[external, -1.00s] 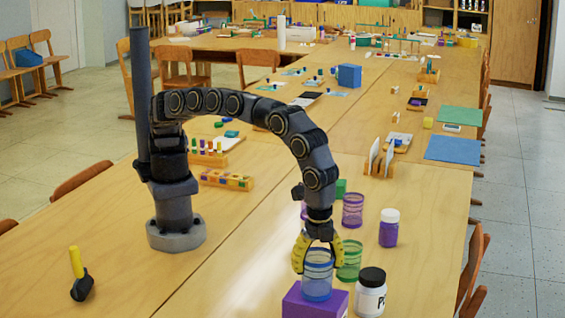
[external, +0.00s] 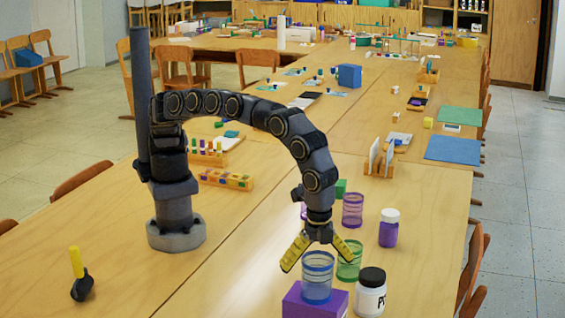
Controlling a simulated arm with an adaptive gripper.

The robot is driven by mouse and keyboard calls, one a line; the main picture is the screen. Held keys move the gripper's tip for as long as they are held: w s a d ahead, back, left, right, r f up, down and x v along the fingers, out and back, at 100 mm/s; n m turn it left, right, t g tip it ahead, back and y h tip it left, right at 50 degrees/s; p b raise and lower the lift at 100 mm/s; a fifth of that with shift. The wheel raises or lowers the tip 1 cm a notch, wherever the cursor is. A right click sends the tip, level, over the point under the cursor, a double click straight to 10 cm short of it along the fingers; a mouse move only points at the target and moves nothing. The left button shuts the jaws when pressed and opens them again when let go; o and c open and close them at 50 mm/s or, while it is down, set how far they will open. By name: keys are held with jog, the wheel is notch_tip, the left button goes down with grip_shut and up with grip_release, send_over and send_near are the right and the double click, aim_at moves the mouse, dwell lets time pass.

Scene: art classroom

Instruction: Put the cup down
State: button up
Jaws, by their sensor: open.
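A clear blue cup (external: 317,279) stands upright on a purple block (external: 299,304) near the front of the table. My gripper (external: 318,258) is open just above the cup's rim, its yellow fingers spread wide to either side. The fingers look apart from the cup, and nothing is held.
A green cup (external: 349,262) stands just behind and right of the blue cup. A white jar with a black lid (external: 371,293) is close on the right. A purple cup (external: 352,210) and a purple jar with a white lid (external: 389,230) stand farther back. The table left of the block is clear.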

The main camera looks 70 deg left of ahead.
notch_tip(320, 180, up, 12)
jog(key=w+a+r+n, duration=0.2)
jog(key=w+a+n, duration=0.15)
jog(key=a, duration=0.55)
jog(key=w+a+r+n+g, duration=0.1)
jog(key=w+a+r+n, duration=0.15)
jog(key=w+a, duration=0.45)
jog(key=w+a+r+n, duration=0.2)
jog(key=a, duration=0.9)
jog(key=s+a+n, duration=0.4)
jog(key=a+n, duration=0.1)
jog(key=a, duration=0.9)
jog(key=s+a+f+n, duration=0.5)
jog(key=s+a+n, duration=0.1)
jog(key=s+a, duration=0.5)
jog(key=shift+s+n+g, duration=0.3)
jog(key=shift+s+n, duration=0.1)
jog(key=shift+a+f, duration=0.1)
jog(key=shift+a, duration=0.1)
